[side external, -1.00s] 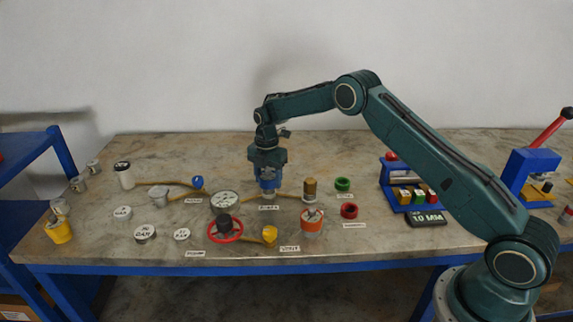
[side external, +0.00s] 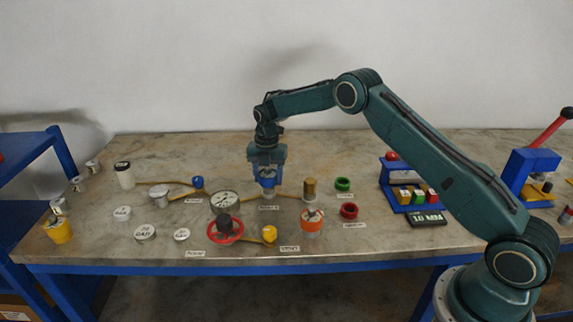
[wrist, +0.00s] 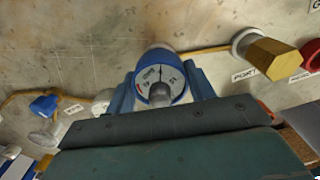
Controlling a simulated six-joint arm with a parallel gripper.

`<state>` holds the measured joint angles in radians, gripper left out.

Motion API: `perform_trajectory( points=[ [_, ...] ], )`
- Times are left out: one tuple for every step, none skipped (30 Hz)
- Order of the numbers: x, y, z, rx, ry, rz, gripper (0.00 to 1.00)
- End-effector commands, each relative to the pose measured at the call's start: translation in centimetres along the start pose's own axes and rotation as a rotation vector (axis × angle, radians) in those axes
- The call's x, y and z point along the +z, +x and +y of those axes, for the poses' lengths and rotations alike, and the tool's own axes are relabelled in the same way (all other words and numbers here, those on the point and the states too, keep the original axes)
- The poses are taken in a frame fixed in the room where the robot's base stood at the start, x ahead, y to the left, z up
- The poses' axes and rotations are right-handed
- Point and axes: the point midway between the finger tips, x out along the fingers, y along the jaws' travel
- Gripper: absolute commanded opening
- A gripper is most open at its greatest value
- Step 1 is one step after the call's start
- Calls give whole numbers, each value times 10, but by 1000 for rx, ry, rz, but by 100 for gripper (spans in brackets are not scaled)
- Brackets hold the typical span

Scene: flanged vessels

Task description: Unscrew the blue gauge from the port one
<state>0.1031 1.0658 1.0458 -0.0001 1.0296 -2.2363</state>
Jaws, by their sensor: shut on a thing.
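The blue gauge (wrist: 160,86) has a white dial and a blue rim, and its face shows between my fingers in the wrist view. My gripper (side external: 267,183) is shut on it, with one blue finger on each side. In the side view the gauge is mostly hidden by the fingers, just above a small grey-white fitting at the table. A pale round fitting (wrist: 158,48) shows behind the gauge, with a yellow pipe leading right. Whether the gauge is still seated on it is not clear. A label (wrist: 245,74) starting with "PORT" lies to the right.
A brass hex plug (side external: 310,187) stands close on the right. A large white-dial gauge (side external: 225,201) and a red handwheel (side external: 240,229) are left and in front. An orange-banded vessel (side external: 312,222) stands front right. Green (side external: 343,184) and red (side external: 349,211) rings lie further right.

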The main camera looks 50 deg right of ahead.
Motion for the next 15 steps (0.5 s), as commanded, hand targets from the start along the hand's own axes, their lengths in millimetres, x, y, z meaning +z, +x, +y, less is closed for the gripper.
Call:
perform_trajectory(
  points=[
    [0, -3, 0, 2, 0, -1, 26],
    [0, -4, 0, 2, 0, -1, 26],
    [0, -5, 0, 2, 0, -1, 26],
    [0, -6, 0, 2, 0, -1, 26],
    [0, -6, 0, 2, 0, -1, 26],
    [0, -8, 0, 2, 1, -1, 26],
    [0, -8, 0, 2, 1, -1, 26],
    [0, -9, 0, 2, 1, -1, 26],
    [0, -10, 0, 1, 1, -1, 26],
    [0, -11, 0, 1, 1, -1, 26],
    [0, -12, 0, 1, 1, -1, 26],
    [0, -13, 0, 1, 1, -1, 26],
    [0, -14, 0, 2, 1, -1, 26],
    [0, -15, 0, 2, 1, -1, 26],
    [0, -16, 0, 2, 1, -1, 26]
  ],
)
